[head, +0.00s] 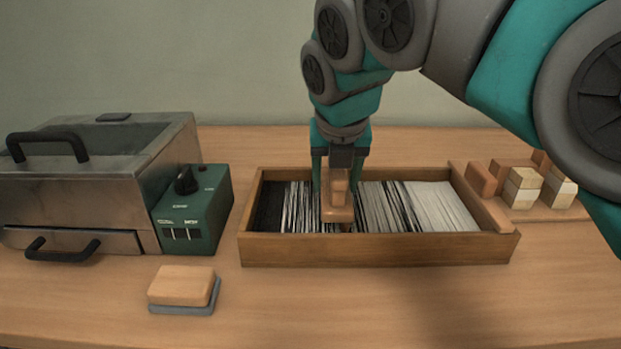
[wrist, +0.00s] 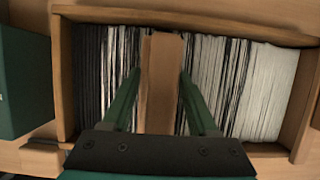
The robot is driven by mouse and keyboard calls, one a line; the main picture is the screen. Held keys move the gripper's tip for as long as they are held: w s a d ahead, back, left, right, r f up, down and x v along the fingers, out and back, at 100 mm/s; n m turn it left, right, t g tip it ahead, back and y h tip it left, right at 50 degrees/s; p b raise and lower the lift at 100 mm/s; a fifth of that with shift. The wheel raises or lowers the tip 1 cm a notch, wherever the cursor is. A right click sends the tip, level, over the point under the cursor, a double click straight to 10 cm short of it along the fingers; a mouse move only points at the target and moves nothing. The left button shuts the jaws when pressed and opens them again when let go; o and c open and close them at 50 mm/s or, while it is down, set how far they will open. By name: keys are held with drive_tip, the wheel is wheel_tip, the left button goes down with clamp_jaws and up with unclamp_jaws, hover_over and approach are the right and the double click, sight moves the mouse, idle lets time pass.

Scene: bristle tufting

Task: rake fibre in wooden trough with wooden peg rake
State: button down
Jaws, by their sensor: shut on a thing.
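The wooden trough (head: 375,250) stands in the middle of the table, and its wall also shows in the wrist view (wrist: 66,75). The fibre (head: 430,208) in it runs from black at the left through mixed streaks to white at the right, also in the wrist view (wrist: 265,90). My gripper (head: 338,180) is over the trough, left of its middle, shut on the wooden peg rake (head: 338,212). The rake's block lies between the green fingers in the wrist view (wrist: 160,85). Its low end is down at the fibre; its pegs are mostly hidden.
A metal box (head: 80,190) with black handles and a green control unit (head: 192,215) stand at the left. A wooden block on a grey base (head: 182,287) lies in front. Several wood and pale blocks (head: 522,188) stand at the right. The table's front right is clear.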

drive_tip(key=d, duration=1.2)
drive_tip(key=w+d, duration=0.1)
drive_tip(key=d, duration=0.6)
drive_tip(key=shift+d, duration=0.1)
drive_tip(key=a, duration=0.9)
drive_tip(key=s+a, duration=0.1)
drive_tip(key=a, duration=1.8)
drive_tip(key=shift+s+a, duration=0.25)
drive_tip(key=shift+a, duration=0.15)
drive_tip(key=shift+d, duration=0.1)
drive_tip(key=d, duration=0.9)
drive_tip(key=w+d, duration=0.1)
drive_tip(key=d, duration=1.8)
drive_tip(key=shift+w+d, duration=0.3)
drive_tip(key=shift+a, duration=1.4)
